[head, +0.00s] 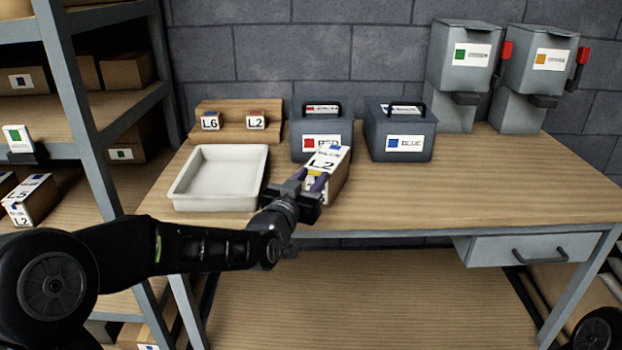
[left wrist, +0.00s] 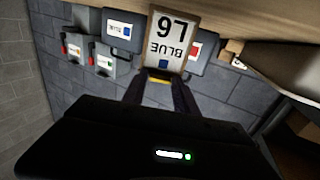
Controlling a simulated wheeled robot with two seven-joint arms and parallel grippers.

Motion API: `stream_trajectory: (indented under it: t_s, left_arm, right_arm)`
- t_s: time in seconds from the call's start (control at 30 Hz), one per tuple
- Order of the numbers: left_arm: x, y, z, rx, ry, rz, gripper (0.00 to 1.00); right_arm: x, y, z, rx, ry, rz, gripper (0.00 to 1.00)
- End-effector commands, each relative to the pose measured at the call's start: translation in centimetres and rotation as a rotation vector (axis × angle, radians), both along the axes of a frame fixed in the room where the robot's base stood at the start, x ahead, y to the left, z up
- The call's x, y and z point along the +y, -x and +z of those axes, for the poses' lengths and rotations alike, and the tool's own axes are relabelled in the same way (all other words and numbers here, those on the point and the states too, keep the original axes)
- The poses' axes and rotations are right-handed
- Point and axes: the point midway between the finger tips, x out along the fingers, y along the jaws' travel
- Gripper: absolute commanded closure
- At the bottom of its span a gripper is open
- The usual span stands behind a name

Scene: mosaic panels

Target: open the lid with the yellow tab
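A cardboard box (head: 339,176) with a white label on top stands at the front edge of the workbench. Its top looks closed. A yellow tab (head: 315,173) shows on its near side. The left wrist view shows the labelled top (left wrist: 167,42), marked BLUE with a code, upside down, and the yellow tab (left wrist: 158,80) below it. My left gripper (head: 310,180) is at the box's near side. Its two fingers are apart, with the yellow tab between their tips; I cannot tell whether they press on it. My right gripper is not in view.
A white tray (head: 176,190) stands left of the box. Behind are a red-labelled bin (head: 340,130) and a blue-labelled bin (head: 425,128), both with handles. Two grey dispensers (head: 455,85) stand at the back right. Shelving (head: 85,110) is at the left. The bench's right half is clear.

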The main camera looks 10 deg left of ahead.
Motion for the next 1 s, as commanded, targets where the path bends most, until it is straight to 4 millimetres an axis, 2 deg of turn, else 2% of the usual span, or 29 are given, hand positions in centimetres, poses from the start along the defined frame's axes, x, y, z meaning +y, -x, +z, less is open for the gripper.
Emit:
stream_trajectory:
  t_s: [0.07, 0.4, 1.0]
  left_arm:
    - [0.00, 0.01, 0.00, 0.000, 0.000, 0.000, 0.73]
    - [0.00, 0.02, 0.00, 0.000, 0.000, 0.000, 1.00]
    - [-0.01, 0.02, -0.01, 0.000, 0.000, 0.000, 1.00]
  right_arm:
    - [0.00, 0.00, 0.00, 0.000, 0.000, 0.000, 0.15]
    - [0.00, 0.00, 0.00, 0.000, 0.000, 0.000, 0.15]
    - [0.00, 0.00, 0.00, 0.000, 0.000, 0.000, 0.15]
